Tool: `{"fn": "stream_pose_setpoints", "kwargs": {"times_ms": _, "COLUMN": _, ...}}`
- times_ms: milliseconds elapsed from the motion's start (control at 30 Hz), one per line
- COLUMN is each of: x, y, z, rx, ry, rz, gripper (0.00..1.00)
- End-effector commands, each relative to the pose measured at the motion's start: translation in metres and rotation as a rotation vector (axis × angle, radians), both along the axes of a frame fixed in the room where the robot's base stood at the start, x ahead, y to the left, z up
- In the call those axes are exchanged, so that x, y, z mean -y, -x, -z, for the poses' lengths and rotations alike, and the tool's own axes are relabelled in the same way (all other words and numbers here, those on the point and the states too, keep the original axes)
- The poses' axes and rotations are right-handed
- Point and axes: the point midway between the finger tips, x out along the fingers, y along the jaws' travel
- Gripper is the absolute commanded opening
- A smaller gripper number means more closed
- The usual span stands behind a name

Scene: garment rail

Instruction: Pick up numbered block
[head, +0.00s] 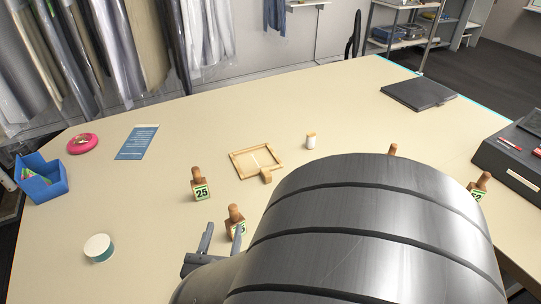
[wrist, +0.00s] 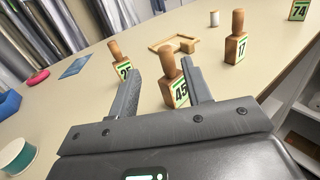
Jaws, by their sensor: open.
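Numbered wooden blocks with knob handles and green-bordered labels stand upright on the table. Block 45 (wrist: 180,92) is just ahead of my gripper (wrist: 160,68), nearer the right finger, which overlaps its edge; in the head view its label is partly covered by a finger. My gripper is open and empty, low over the table in the head view (head: 224,230). Block 25 (head: 201,191) stands farther back, beyond the left finger in the wrist view (wrist: 122,68).
A wooden tray (head: 235,163) and a white spool (head: 310,141) lie behind the blocks. A teal-sided roll (head: 99,248), blue bin (head: 41,182), pink dish (head: 82,143) and blue card (head: 137,142) are left. My arm hides much of the right side.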

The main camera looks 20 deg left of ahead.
Motion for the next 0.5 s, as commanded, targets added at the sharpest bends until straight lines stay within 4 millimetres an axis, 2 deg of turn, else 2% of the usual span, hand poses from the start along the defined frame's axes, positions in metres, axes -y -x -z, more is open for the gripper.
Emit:
{"fn": "stream_pose_setpoints", "kwargs": {"times_ms": 133, "x": -0.003, "y": -0.026, "z": 0.000, "rx": 0.000, "ry": 0.000, "rz": 0.006, "gripper": 0.45}}
{"fn": "stream_pose_setpoints", "kwargs": {"times_ms": 367, "x": -0.007, "y": -0.044, "z": 0.000, "rx": -0.001, "ry": -0.001, "rz": 0.004, "gripper": 0.45}}
{"fn": "stream_pose_setpoints", "kwargs": {"times_ms": 500, "x": -0.007, "y": -0.062, "z": -0.001, "rx": -0.001, "ry": 0.000, "rz": 0.007, "gripper": 0.45}}
